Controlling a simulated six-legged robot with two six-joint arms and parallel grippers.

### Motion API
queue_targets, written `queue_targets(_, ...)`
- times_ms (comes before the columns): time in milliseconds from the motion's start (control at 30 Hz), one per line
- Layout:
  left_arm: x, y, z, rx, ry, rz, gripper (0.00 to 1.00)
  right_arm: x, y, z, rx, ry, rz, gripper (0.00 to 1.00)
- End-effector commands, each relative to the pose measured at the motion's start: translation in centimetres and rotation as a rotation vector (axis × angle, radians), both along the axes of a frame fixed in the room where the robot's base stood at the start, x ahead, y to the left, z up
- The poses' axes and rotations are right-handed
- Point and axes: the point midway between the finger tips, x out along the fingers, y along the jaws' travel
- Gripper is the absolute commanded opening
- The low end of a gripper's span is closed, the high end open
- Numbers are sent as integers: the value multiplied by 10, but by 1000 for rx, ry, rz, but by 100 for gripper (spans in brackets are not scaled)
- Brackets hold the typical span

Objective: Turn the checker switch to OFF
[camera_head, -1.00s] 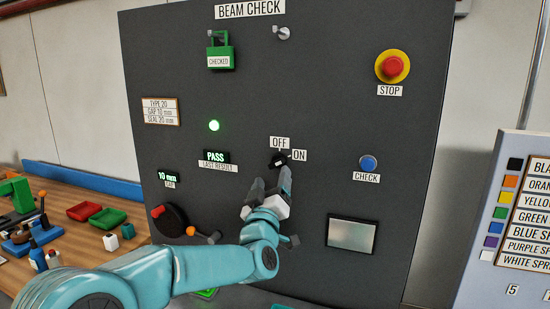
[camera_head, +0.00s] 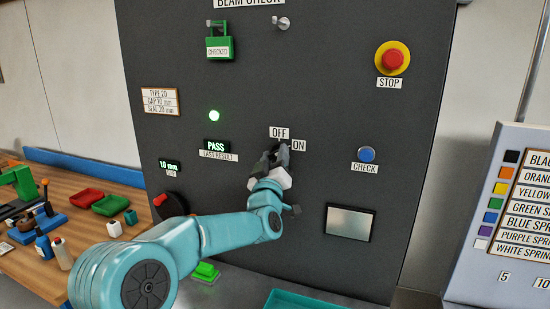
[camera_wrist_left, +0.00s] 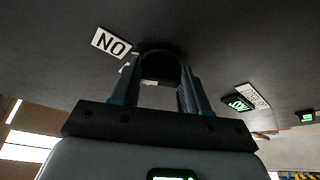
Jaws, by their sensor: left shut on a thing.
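The checker switch is a black round knob on the dark BEAM CHECK panel (camera_head: 310,80), below the OFF label (camera_head: 279,132) and left of the ON label (camera_head: 298,145). My left gripper (camera_head: 275,155) is at the switch and covers most of it in the head view. In the left wrist view the knob (camera_wrist_left: 160,52) shows between the two fingers of my left gripper (camera_wrist_left: 160,72), which is shut on it. The ON label (camera_wrist_left: 111,43) is beside it there. Which label the knob points to is hidden. My right gripper is not in view.
A red STOP button (camera_head: 392,59) and a blue CHECK button (camera_head: 366,154) are to the right on the panel. A green lamp (camera_head: 214,116) is lit and the result display (camera_head: 213,146) reads PASS. A dark dial with a red handle (camera_head: 160,199) is at lower left, partly behind my arm.

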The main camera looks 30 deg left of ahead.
Motion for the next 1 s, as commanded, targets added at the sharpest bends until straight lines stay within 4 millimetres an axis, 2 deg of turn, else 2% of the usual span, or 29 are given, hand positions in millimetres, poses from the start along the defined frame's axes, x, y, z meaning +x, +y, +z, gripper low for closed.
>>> queue_targets(367, 0, -1, -3, -119, -29, 0, 14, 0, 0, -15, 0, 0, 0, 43)
queue_targets(633, 0, -1, -1, -343, -83, 0, 14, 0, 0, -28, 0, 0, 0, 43)
queue_targets(1000, 0, -1, 3, -680, -162, 2, 14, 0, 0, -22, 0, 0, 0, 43)
